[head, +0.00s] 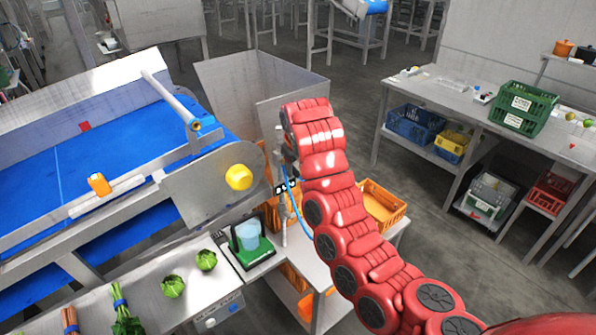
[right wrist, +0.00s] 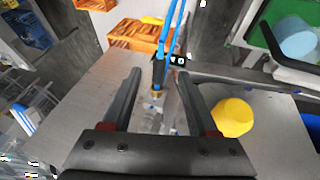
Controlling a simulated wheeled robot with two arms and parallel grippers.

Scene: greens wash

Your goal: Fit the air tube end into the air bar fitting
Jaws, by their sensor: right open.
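In the head view, the blue tube (head: 305,218) hangs beside the upright metal bar (head: 283,222), with a dark tagged clip (head: 287,187) near the bar's top. My right gripper (right wrist: 159,74) is open, its fingers on either side of the tube and apart from it. In the head view my red arm mostly hides this gripper. My left gripper is out of view.
The blue conveyor (head: 110,140) with a yellow round knob (head: 239,177) is close on the left. A green-and-black stand (head: 250,252) holds a light blue cup below it. Orange crates (head: 381,205) sit around the bar. A table with a green crate (head: 522,108) stands at right.

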